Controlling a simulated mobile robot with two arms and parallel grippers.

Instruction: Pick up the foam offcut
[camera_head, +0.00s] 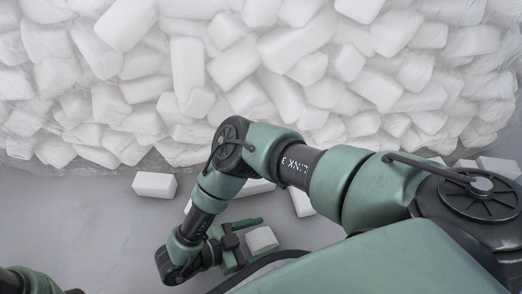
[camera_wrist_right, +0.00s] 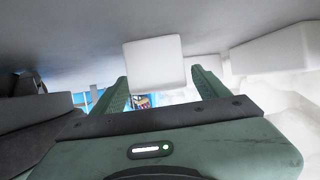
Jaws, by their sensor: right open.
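A small white foam offcut (camera_head: 261,240) lies on the grey floor in the head view, just right of my right gripper (camera_head: 246,241). In the right wrist view the white offcut (camera_wrist_right: 155,64) shows ahead, between the lines of the two green fingers. My right gripper (camera_wrist_right: 160,76) is open, with a finger on either side and no finger seen pressing on the block. I cannot tell how far the offcut reaches between the fingers. My left gripper is out of view; only a bit of my left arm shows at the lower left.
A large heap of white foam blocks (camera_head: 190,70) behind clear film fills the back. A loose white block (camera_head: 155,185) lies on the floor left of my right arm, another (camera_head: 302,202) just behind it. The floor (camera_head: 90,220) at left is clear.

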